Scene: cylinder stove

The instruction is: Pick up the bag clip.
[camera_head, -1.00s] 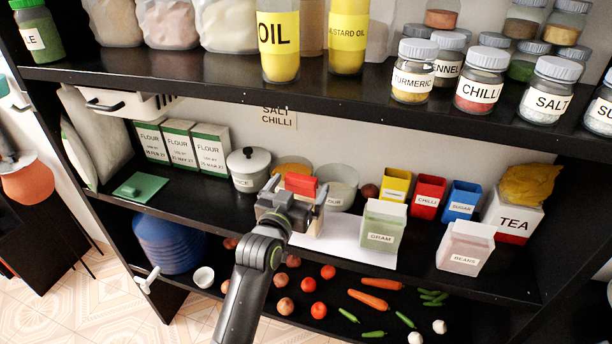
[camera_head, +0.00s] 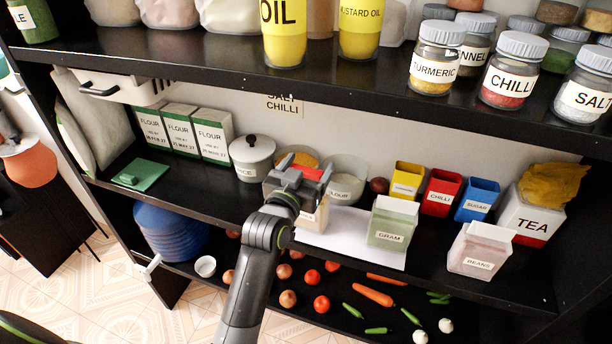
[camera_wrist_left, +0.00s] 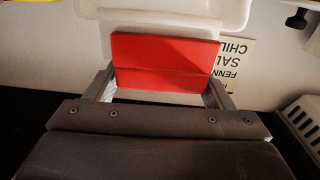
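The red block-like piece (camera_head: 313,173), which I take for the bag clip, is on the middle shelf, partly hidden behind my left gripper. A cream pack (camera_head: 312,216) shows below the gripper. In the left wrist view the red piece (camera_wrist_left: 165,63) fills the space between the fingers, with a faint seam across it. My left gripper (camera_head: 297,180) has its fingers spread, one on each side of the red piece. It also shows in the left wrist view (camera_wrist_left: 160,92). I cannot tell whether the fingers touch it. My right gripper is not in view.
A white lidded pot (camera_head: 252,160) and flour packs (camera_head: 212,137) stand left. A gram box (camera_head: 392,224), beans box (camera_head: 479,250) and tea box (camera_head: 530,217) stand right. The upper shelf (camera_head: 200,65) overhangs. A white sheet (camera_head: 345,240) lies on the middle shelf.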

